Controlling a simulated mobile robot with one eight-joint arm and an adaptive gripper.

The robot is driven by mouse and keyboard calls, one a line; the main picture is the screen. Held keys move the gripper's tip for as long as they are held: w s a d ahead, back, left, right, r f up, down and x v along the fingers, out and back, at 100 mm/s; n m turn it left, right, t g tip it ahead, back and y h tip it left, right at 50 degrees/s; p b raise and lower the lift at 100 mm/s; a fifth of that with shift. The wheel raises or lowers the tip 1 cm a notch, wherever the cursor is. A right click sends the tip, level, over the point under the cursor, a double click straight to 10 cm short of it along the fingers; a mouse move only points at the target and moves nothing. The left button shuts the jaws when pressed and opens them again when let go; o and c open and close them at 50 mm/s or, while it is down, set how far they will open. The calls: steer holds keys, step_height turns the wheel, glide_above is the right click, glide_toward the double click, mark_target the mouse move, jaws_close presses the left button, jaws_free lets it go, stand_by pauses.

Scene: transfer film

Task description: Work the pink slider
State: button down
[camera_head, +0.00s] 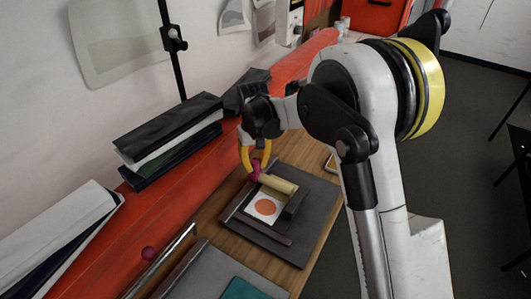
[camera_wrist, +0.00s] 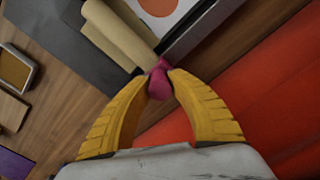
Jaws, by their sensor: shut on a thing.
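The pink slider knob (camera_head: 255,170) is at the end of a beige roller (camera_head: 277,184) on a dark flat device (camera_head: 294,248). My gripper (camera_head: 255,174) reaches down from above, and its two yellow fingers are shut on the pink knob. In the wrist view the pink knob (camera_wrist: 160,84) sits between the fingertips, with the beige roller (camera_wrist: 117,35) running away from it to the upper left. A white card with an orange circle (camera_head: 265,207) lies on the device beside the roller. The fingers partly cover the knob.
Binders (camera_head: 170,139) lie on the red ledge (camera_head: 200,173) behind. Small trays (camera_wrist: 15,70) stand on the wooden table.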

steer(key=s+a, duration=0.3)
steer(key=s, duration=0.2)
steer(key=s+a, duration=0.2)
steer(key=s, duration=0.1)
steer(key=shift+s+a, duration=0.25)
steer(key=shift+a, duration=0.05)
steer(key=c, duration=1.2)
jaws_free()
step_height(320, 180, up, 12)
